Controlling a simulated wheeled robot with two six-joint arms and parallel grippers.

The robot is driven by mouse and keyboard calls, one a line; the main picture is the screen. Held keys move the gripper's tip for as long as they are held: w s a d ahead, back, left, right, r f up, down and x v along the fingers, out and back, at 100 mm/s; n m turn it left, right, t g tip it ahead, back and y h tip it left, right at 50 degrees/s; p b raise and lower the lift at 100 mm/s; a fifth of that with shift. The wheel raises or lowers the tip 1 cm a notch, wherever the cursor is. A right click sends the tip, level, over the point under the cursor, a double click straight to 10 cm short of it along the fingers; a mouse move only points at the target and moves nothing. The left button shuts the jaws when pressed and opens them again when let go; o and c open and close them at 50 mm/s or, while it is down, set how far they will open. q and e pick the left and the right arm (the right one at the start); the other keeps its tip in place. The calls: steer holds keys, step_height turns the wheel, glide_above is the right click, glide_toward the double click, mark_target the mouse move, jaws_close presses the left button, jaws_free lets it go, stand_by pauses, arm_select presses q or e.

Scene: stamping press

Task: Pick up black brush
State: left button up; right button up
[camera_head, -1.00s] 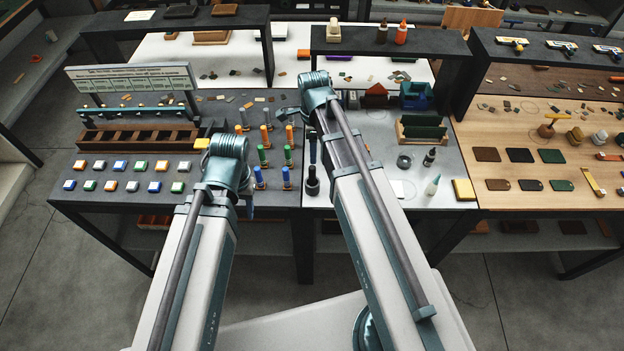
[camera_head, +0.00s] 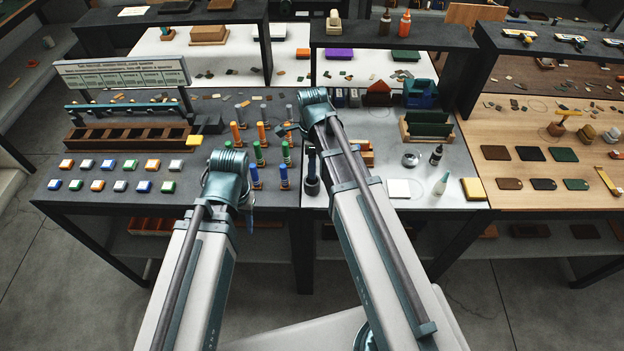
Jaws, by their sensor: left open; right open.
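I cannot make out a thing that is clearly a black brush. A dark upright handle in a black round base (camera_head: 312,183) stands at the front left of the white-topped bench, beside my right forearm, and may be it. A small black bottle-like item (camera_head: 436,155) stands further right on that bench. My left gripper (camera_head: 248,218) points down at the front edge of the dark bench, mostly hidden behind its wrist. My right gripper (camera_head: 286,131) is above the stamp handles, left of its wrist. Both are open, and I see nothing held.
Several coloured upright handles (camera_head: 258,153) stand between the grippers. Rows of coloured square stamps (camera_head: 109,163) and a brown compartment tray (camera_head: 126,138) lie left. Dark shelves (camera_head: 390,36) rise behind.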

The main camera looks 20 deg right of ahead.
steer(key=f+b, duration=0.1)
steer(key=f, duration=0.1)
steer(key=f+b, duration=0.2)
steer(key=shift+s+a+f, duration=0.15)
steer(key=shift+s+f, duration=0.05)
steer(key=shift+r, duration=0.1)
jaws_close()
